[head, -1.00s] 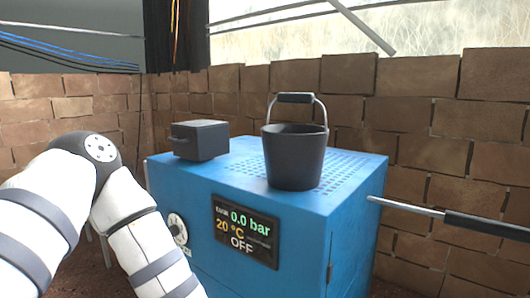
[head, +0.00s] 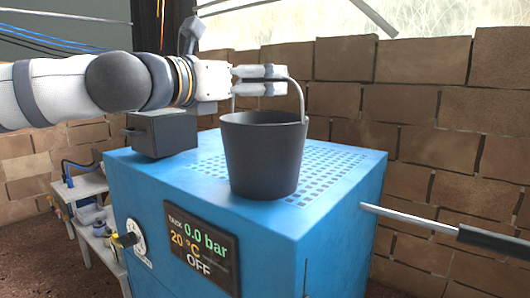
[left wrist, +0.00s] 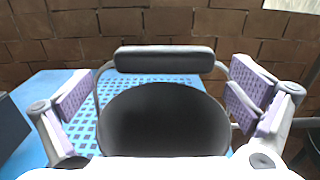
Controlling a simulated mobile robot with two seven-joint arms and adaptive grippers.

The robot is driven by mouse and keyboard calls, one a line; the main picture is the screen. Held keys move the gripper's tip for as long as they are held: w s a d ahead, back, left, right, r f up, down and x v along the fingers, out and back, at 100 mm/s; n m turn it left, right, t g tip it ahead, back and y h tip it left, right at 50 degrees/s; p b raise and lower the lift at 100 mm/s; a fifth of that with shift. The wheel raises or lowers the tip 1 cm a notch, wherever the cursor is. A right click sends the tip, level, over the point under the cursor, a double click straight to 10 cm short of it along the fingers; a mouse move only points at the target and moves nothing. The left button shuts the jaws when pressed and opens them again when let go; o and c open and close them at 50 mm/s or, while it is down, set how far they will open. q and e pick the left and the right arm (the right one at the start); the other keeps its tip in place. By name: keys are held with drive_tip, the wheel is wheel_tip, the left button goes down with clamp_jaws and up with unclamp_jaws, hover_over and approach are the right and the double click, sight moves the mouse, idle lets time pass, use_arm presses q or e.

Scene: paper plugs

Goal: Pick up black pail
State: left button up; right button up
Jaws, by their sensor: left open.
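The black pail (head: 264,155) stands upright on the perforated top of the blue machine (head: 335,225). Its wire handle is raised, and in the left wrist view the black handle grip (left wrist: 165,59) lies across the pail's far side, above the dark pail opening (left wrist: 165,118). My left gripper (head: 272,80) reaches in from the left at the height of the raised handle. Its fingers are open, with padded tips on either side of the handle grip in the left wrist view (left wrist: 160,88). In the head view the fingers hide the handle grip. My right gripper is not in view.
A dark grey box (head: 160,133) sits on the machine's top, left of the pail, beneath my left arm. A metal rod with a black sleeve (head: 495,239) sticks out at the right. A brick wall (head: 420,90) stands close behind. A low shelf (head: 90,215) is at left.

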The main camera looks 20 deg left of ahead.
use_arm(q)
drive_tip(key=x, duration=0.4)
drive_tip(key=shift+w+d+r, duration=0.1)
drive_tip(key=shift+d+r, duration=0.1)
drive_tip(key=shift+d, duration=0.05)
drive_tip(key=shift+c, duration=1.1)
drive_tip(key=shift+r, duration=0.1)
drive_tip(key=c, duration=1.7)
